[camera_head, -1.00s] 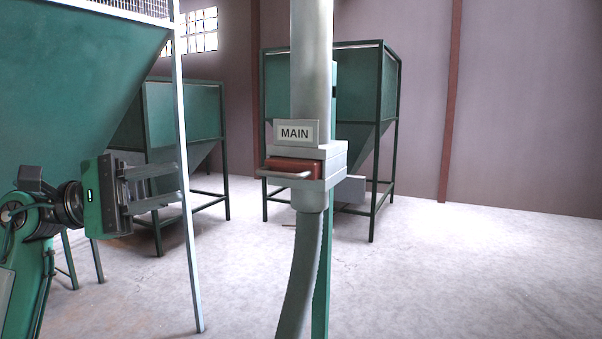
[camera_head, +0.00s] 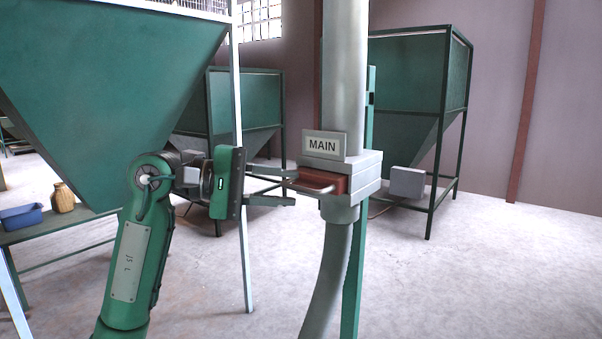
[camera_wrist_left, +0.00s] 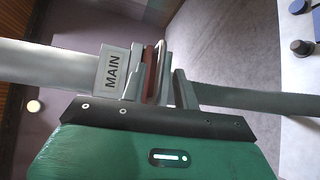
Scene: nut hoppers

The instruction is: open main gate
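The main gate is a grey housing (camera_head: 362,180) on a vertical pipe, with a "MAIN" sign (camera_head: 323,145) on top. Its red-brown slide (camera_head: 322,179) sits in the housing, with a metal bar handle (camera_head: 303,189) on the left side. My left gripper (camera_head: 292,189) is open at the handle, one finger above and one below in the picture. The left wrist view shows the handle (camera_wrist_left: 159,75) just beyond my left gripper (camera_wrist_left: 158,92), roughly between its fingers. I cannot tell whether they touch. My right gripper is not in view.
A big green hopper (camera_head: 100,90) stands close on the left, with a pale post (camera_head: 241,200) behind my gripper. A bench (camera_head: 60,230) at left holds a blue tray (camera_head: 20,216) and a jar (camera_head: 62,197). More hoppers stand behind. The floor at right is clear.

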